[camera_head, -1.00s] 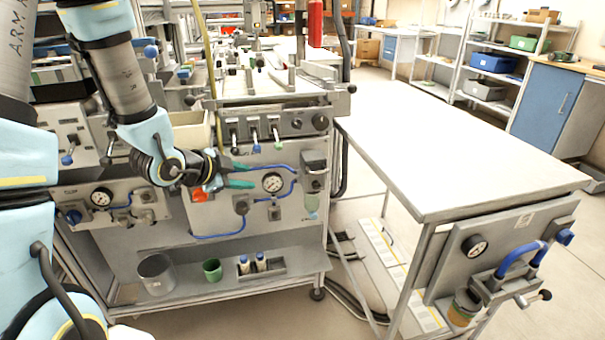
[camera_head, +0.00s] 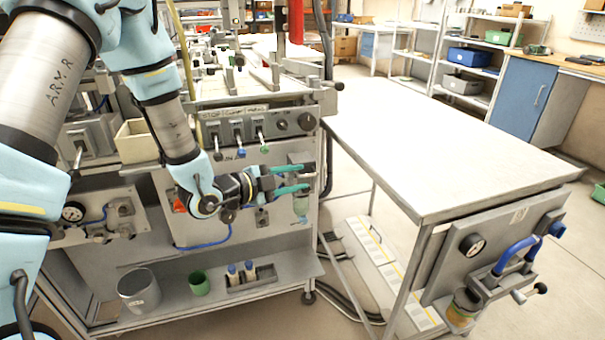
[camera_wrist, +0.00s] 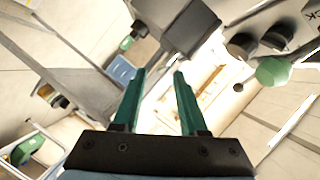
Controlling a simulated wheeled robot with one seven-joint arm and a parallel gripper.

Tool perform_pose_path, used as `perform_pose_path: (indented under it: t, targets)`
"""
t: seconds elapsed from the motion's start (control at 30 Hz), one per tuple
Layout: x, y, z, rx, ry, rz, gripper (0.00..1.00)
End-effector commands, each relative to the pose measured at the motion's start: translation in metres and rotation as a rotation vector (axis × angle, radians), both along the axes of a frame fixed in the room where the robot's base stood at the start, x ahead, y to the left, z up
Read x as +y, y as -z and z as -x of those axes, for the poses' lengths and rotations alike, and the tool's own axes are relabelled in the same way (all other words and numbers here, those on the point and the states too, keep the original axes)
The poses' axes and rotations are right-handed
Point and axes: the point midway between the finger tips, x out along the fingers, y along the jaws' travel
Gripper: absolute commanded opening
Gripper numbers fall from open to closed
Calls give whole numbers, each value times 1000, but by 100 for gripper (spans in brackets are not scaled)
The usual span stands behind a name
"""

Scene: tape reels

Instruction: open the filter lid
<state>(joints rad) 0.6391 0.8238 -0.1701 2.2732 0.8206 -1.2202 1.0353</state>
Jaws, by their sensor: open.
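My gripper (camera_head: 303,178) is at the right end of the machine's front panel. Its two green fingers are apart with nothing seen between them; they also show in the wrist view (camera_wrist: 162,72). A grey filter-like unit with a translucent bowl (camera_head: 301,206) hangs there, partly hidden behind the fingers. In the wrist view a dark grey block (camera_wrist: 190,28) is just beyond the fingertips; I cannot tell whether they touch it. A second bowl unit (camera_head: 466,304) is on the table's end panel, beside a blue handle (camera_head: 517,254). I cannot tell for certain which part is the filter lid.
Levers (camera_head: 238,140) and a black knob (camera_head: 307,121) are above my gripper. A blue hose (camera_head: 208,246) runs below it. A shelf holds a metal pot (camera_head: 138,290) and a green cup (camera_head: 200,284). The white table (camera_head: 440,140) to the right is bare.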

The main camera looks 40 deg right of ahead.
Motion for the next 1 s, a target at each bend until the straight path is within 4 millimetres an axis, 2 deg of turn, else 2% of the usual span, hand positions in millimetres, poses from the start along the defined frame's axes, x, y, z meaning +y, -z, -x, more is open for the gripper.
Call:
perform_pose_path:
  t: [0.2, 0.57, 0.9, 1.0]
  targets:
    - [-22, 4, 0, 0, 0, 0, 42]
    - [-26, 6, 0, 0, -1, -1, 41]
    - [-25, 6, 0, 1, -1, -1, 3]
    - [-25, 6, 0, 1, -1, -1, 0]
